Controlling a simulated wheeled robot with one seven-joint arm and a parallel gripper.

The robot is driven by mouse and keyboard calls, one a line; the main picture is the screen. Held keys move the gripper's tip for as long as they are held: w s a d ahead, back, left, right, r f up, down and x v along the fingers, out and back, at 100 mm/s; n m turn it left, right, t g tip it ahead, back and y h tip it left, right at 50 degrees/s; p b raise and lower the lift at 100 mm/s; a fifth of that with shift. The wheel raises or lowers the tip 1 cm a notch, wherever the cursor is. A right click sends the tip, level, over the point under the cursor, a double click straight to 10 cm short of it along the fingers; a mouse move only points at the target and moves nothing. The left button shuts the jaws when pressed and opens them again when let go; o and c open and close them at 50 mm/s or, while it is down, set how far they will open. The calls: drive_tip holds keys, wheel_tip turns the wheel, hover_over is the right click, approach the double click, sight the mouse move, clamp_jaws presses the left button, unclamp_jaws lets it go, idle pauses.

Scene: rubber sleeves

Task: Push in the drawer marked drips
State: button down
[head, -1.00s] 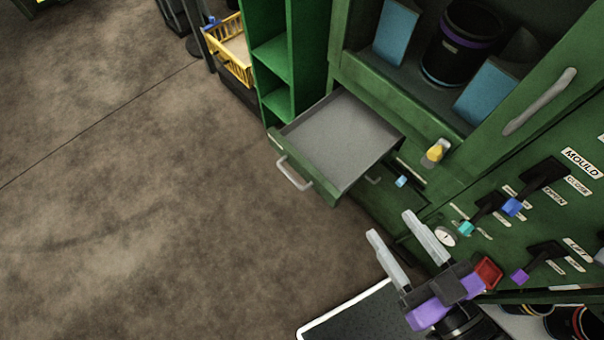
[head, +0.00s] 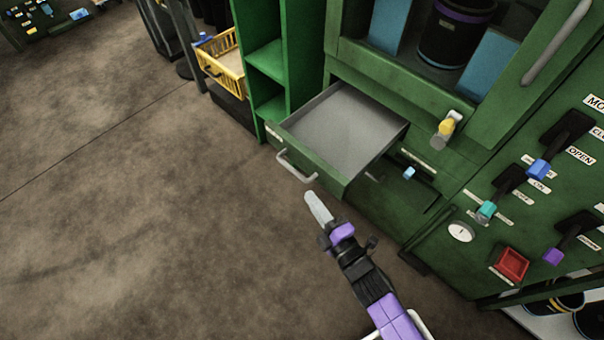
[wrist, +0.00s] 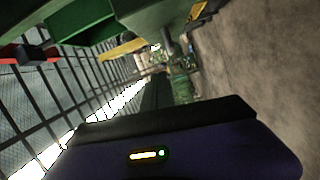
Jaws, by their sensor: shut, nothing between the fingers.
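A green drawer (head: 312,158) with a grey, empty-looking inside stands pulled out of the green cabinet in the head view. A pale bar handle (head: 296,168) is on its front. A small pale label (head: 276,135) sits at the left of the front, too small to read. My gripper (head: 318,207) is shut and empty, just in front of the drawer's near right corner in the picture, apart from the handle. In the wrist view the purple gripper body fills the bottom, and I cannot make out the fingertips.
The control panel with levers and a red square button (head: 510,264) is at right. A yellow basket (head: 222,62) stands at upper left. Floor at left is clear.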

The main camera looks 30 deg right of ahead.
sight(293, 172)
drive_tip(key=shift+n, duration=0.8)
drive_tip(key=w, duration=1)
drive_tip(key=shift+w+a+r, duration=0.1)
drive_tip(key=shift+a, duration=0.25)
drive_tip(key=shift+w+d+p, duration=0.25)
drive_tip(key=shift+d+p, duration=0.6)
drive_tip(key=shift+d, duration=0.35)
drive_tip(key=shift+w+d, duration=0.15)
drive_tip(key=shift+d, duration=0.45)
